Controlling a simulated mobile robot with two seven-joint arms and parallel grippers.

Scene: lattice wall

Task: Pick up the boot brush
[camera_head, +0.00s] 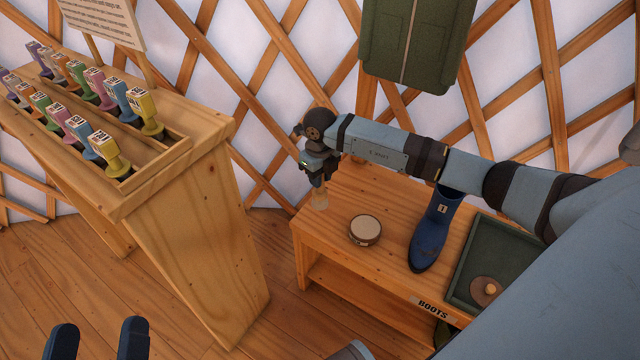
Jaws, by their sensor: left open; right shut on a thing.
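My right gripper (318,176) points down above the back left corner of the wooden boot bench.
The bench (335,215) holds a round tin (365,231), an upright blue boot (434,232) and a green tray (470,262) with a round brown thing (485,290). A wooden stand (195,220) with several coloured labelled items is left. Floor (50,270) shows below.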

